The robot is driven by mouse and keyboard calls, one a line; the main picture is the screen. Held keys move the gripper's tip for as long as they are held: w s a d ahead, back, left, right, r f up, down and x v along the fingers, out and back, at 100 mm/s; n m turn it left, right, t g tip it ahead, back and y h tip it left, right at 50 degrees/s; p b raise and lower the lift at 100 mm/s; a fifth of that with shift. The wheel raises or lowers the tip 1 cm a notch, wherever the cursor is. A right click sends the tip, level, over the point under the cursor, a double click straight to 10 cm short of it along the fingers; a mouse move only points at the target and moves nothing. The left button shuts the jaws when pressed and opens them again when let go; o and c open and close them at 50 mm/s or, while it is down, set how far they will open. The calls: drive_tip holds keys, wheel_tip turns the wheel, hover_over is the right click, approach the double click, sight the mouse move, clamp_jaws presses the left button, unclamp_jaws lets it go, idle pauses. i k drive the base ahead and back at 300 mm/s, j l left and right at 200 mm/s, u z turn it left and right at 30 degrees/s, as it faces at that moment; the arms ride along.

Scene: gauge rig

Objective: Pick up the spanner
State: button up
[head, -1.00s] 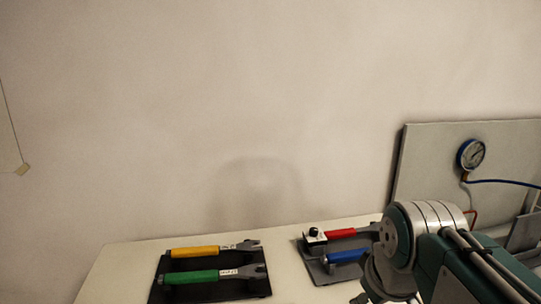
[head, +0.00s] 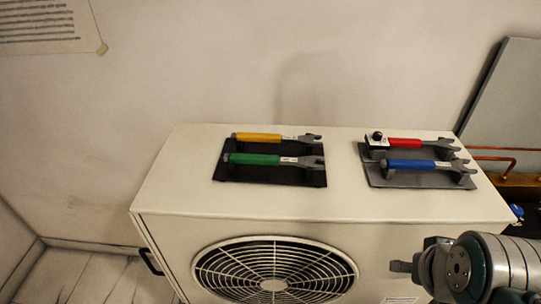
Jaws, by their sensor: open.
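Several spanners lie on top of a white fan unit in the head view; the task does not say which one is meant. A yellow-handled spanner (head: 262,137) and a green-handled spanner (head: 258,159) lie side by side on a black holder (head: 312,180), with grey open jaws pointing right. A red-handled spanner (head: 405,143) and a blue-handled spanner (head: 412,164) lie on a grey holder (head: 385,182), also with jaws to the right. Part of my arm shows at the lower right, in front of the unit and apart from the spanners. I cannot make out my gripper's fingers.
The white fan unit (head: 180,190) has a round grille (head: 274,270) in front and a dark side handle (head: 150,262). A black knob (head: 377,137) stands by the red spanner. A grey panel (head: 508,100) and copper pipes (head: 500,158) are at right. The unit's left top is bare.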

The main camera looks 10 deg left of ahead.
sight(307, 162)
drive_tip(key=l+z, duration=0.1)
drive_tip(key=z, duration=0.65)
drive_tip(key=l+z, duration=0.1)
drive_tip(key=z, duration=0.3)
drive_tip(key=l+u, duration=0.1)
drive_tip(key=u, duration=1.1)
drive_tip(key=i+u, duration=0.1)
drive_tip(key=u, duration=1.1)
